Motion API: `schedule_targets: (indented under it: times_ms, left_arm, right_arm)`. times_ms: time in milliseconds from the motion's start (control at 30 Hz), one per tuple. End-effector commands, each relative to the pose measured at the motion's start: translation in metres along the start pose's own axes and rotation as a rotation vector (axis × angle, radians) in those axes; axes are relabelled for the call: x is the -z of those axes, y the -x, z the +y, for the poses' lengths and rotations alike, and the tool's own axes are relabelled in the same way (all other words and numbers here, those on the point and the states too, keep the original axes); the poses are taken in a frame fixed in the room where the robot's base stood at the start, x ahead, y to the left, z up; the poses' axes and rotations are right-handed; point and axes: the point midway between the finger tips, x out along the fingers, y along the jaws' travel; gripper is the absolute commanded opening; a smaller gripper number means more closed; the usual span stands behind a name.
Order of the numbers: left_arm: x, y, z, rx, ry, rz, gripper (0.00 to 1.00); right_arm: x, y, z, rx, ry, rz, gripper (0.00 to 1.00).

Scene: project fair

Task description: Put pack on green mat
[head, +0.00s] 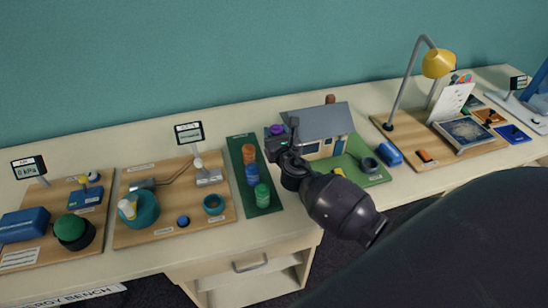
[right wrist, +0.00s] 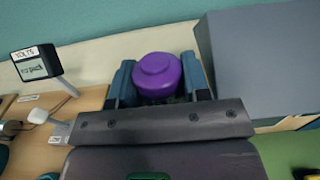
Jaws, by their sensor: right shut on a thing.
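A purple-topped pack (head: 276,130) is held in my right gripper (head: 281,142). In the right wrist view the round purple pack (right wrist: 158,76) sits upright between the two blue-grey fingers of my right gripper (right wrist: 159,82); its lower part is hidden. A long dark green mat (head: 236,148) lies on the bench, just left of my gripper. An orange pack (head: 249,154), a blue pack (head: 252,175) and a green pack (head: 262,195) stand on it in a row. The purple pack is right of the mat's far end. My left gripper is not in view.
A model house (head: 322,122) on a lighter green base stands right beside and behind my gripper. A yellow lamp (head: 438,63) stands farther right.

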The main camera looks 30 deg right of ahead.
Motion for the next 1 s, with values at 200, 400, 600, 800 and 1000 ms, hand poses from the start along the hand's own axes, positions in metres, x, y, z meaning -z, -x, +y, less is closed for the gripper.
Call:
schedule_targets:
  times_ms: [200, 400, 600, 800, 1000]
  left_arm:
    - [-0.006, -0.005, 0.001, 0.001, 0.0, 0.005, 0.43]
    - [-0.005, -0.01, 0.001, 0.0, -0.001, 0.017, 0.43]
    - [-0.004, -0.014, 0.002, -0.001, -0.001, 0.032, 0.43]
    - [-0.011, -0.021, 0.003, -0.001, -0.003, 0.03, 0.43]
    - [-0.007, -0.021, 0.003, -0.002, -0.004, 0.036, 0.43]
  right_arm:
    - [0.041, -0.001, 0.0, 0.001, 0.001, 0.0, 0.14]
    - [0.06, -0.001, 0.0, 0.0, 0.001, -0.001, 0.14]
    - [0.08, 0.0, 0.0, -0.001, 0.002, 0.0, 0.14]
    - [0.102, -0.001, -0.001, 0.0, 0.001, 0.0, 0.14]
    - [0.103, -0.001, 0.0, -0.001, 0.001, -0.002, 0.14]
